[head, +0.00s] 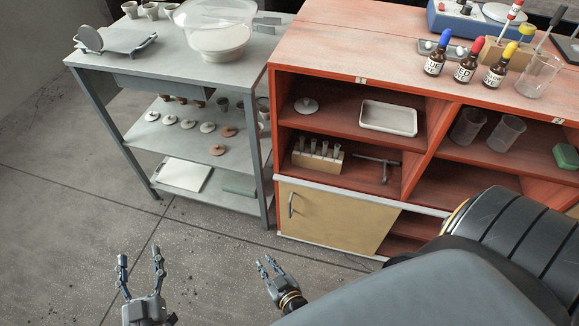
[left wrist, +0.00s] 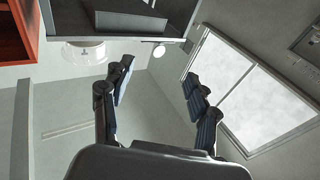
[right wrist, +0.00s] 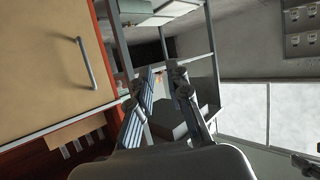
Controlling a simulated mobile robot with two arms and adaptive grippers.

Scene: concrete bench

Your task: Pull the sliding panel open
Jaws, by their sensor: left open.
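The sliding panel (head: 335,218) is a tan board low in the front of the red cabinet, with a metal bar handle (head: 290,205) near its left edge. The panel covers the left part of the lower bay; an open gap shows to its right. The right wrist view shows the panel (right wrist: 40,70) and its handle (right wrist: 86,63) at the left. My right gripper (head: 267,265) is in front of the cabinet, below and left of the handle, apart from it, with its fingers partly open and empty. My left gripper (head: 140,256) is open and empty over the floor.
A grey shelf table (head: 160,75) stands left of the cabinet, with its near leg close to the panel's left side. The red cabinet (head: 345,35) carries bottles and a beaker on top. Open floor (head: 210,255) lies in front. My right arm hides the cabinet's lower right.

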